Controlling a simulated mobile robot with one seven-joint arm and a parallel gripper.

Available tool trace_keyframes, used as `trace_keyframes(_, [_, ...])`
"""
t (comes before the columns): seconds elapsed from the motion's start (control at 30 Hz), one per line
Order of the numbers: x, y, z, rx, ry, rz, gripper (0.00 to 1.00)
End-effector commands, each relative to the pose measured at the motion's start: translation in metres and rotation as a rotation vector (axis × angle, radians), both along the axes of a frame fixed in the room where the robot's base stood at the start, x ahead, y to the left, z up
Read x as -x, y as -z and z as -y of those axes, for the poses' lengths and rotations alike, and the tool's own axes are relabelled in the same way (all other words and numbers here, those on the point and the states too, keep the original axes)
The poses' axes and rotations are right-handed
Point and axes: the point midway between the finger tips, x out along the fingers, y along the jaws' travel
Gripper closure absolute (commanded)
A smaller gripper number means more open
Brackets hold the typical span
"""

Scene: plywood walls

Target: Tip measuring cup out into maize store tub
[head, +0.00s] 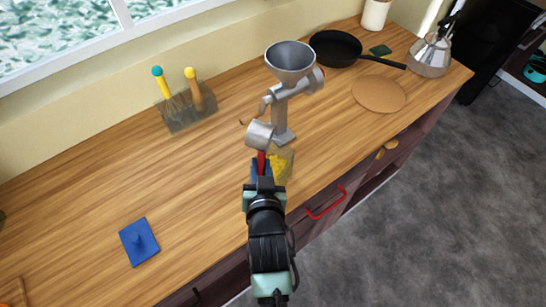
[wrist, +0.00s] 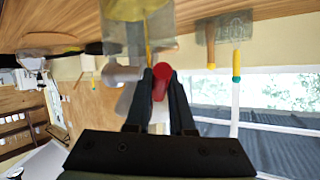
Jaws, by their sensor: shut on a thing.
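My gripper (head: 262,168) is shut on the red handle of the measuring cup (head: 260,134). The handle (wrist: 160,82) shows between the fingers in the wrist view. The grey metal cup is held above the counter and looks tilted on its side; its inside is hidden. The maize store tub (head: 289,160) is see-through, with yellow maize in it. It stands on the counter just right of and below my gripper, partly hidden by it. In the upside-down wrist view the tub (wrist: 122,10) is at the top, with a thin yellow streak below it.
A metal grain mill (head: 290,65) stands right behind the cup, close to it. A holder with utensils (head: 187,112) is at the back left. A blue lidlike piece (head: 139,241) lies front left. A pan (head: 335,48), round board (head: 379,93) and kettle (head: 430,54) are right.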

Motion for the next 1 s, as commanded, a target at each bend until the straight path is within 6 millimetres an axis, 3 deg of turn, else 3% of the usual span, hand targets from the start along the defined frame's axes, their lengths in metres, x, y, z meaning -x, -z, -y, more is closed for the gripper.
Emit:
trace_keyframes(0.73, [0.000, 0.005, 0.000, -0.069, 0.000, 0.025, 1.00])
trace_keyframes(0.8, [-0.001, -0.014, -0.001, -0.003, -0.004, 0.005, 1.00])
trace_keyframes(1.0, [0.000, -0.001, -0.001, 0.187, -0.004, -0.066, 1.00])
